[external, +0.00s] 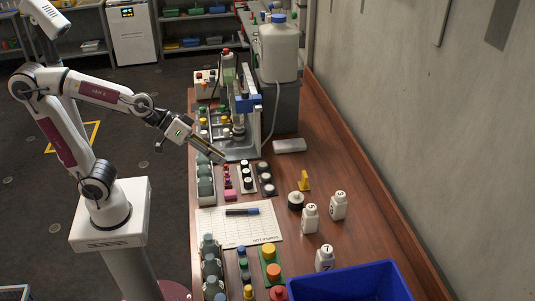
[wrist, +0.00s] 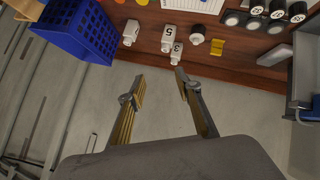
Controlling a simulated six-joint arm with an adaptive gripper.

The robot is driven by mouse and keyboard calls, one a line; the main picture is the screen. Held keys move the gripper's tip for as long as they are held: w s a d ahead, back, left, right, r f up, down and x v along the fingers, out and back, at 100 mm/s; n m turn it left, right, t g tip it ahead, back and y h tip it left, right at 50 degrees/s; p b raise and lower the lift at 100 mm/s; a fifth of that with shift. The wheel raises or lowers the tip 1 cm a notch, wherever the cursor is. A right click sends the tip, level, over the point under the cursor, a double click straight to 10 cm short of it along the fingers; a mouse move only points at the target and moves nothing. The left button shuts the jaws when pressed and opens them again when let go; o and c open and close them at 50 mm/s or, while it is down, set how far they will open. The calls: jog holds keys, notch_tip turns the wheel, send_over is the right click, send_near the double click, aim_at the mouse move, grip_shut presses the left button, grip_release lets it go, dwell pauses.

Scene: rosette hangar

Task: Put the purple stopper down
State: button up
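My gripper (external: 212,151) is raised over the bench's left edge, above the rows of small parts. In the wrist view my gripper (wrist: 161,88) has its two fingers well apart, with nothing between them. A column of small purple and pink pieces (external: 228,182) lies on the bench below and just right of the gripper in the external view. A purple stopper may be among them; they are too small to tell. No purple stopper shows in the wrist view.
White numbered bottles (external: 310,218), a black-topped jar (external: 295,201) and a yellow piece (external: 304,181) stand on the bench. A blue crate (external: 350,283) is at the front. A paper sheet (external: 222,232) bears a marker. A press (external: 242,122) stands behind. The bench's right side is mostly clear.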

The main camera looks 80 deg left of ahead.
jog(key=s+a+f+m+g+y, duration=0.1)
jog(key=s+a+f+g, duration=0.1)
jog(key=s, duration=0.8)
jog(key=s+a+f+m+g+y, duration=0.1)
jog(key=s+a+f+g+y, duration=0.1)
jog(key=s+a+f, duration=0.2)
jog(key=s+a, duration=0.3)
jog(key=s, duration=0.2)
jog(key=shift+s+m, duration=0.3)
jog(key=shift+s, duration=0.1)
jog(key=shift+o, duration=0.4)
jog(key=w+a+f+m+g+y, duration=0.2)
jog(key=w+a+f+m, duration=0.2)
jog(key=w+f+m, duration=0.3)
jog(key=w+a+f+m+g+y, duration=0.2)
jog(key=w+a+f+m, duration=0.3)
jog(key=w+m, duration=1)
jog(key=shift+f+m, duration=0.8)
jog(key=shift+f, duration=0.45)
